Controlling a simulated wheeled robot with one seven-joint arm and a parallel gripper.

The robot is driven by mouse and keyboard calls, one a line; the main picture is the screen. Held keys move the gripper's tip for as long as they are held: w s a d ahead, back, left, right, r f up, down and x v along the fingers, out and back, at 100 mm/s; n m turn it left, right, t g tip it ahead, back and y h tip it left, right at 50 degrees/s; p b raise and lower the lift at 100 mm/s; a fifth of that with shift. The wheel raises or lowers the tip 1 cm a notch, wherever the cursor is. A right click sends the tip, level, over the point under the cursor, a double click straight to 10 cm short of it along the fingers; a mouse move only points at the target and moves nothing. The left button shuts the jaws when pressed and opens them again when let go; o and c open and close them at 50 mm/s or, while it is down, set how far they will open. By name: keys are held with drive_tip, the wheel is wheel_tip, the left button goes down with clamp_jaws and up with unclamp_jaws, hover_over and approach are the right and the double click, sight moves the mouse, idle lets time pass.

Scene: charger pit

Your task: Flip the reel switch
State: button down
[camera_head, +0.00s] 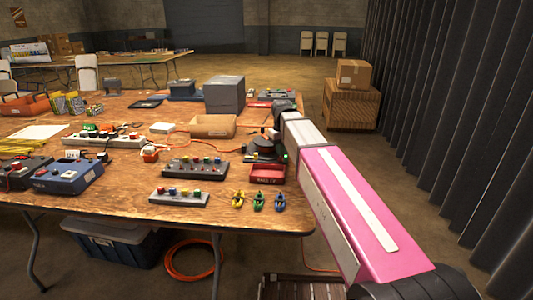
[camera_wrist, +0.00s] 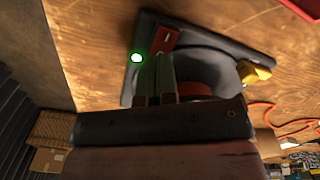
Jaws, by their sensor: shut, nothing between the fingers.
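The reel (camera_wrist: 200,63) fills the upper middle of the wrist view as a dark body on a dark base plate, with an orange part partly hidden behind my gripper. A red switch (camera_wrist: 166,40) with a white mark sits on it, beside a lit green lamp (camera_wrist: 137,57). My gripper (camera_wrist: 160,60) is shut and empty, its fingertips right at the lower edge of the red switch; I cannot tell whether they touch. In the head view the reel (camera_head: 262,150) stands at the table's right side, partly hidden by my arm, which also hides the gripper.
A yellow piece (camera_wrist: 255,72) sits at the reel's right side in the wrist view. A red tray (camera_head: 267,174) lies in front of the reel. A power box with knobs (camera_head: 195,167) and a cardboard tray (camera_head: 209,127) stand nearby. Orange cable (camera_wrist: 285,112) runs across the table.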

drive_tip(key=shift+f, duration=0.75)
idle(0.4)
drive_tip(key=shift+r, duration=3.55)
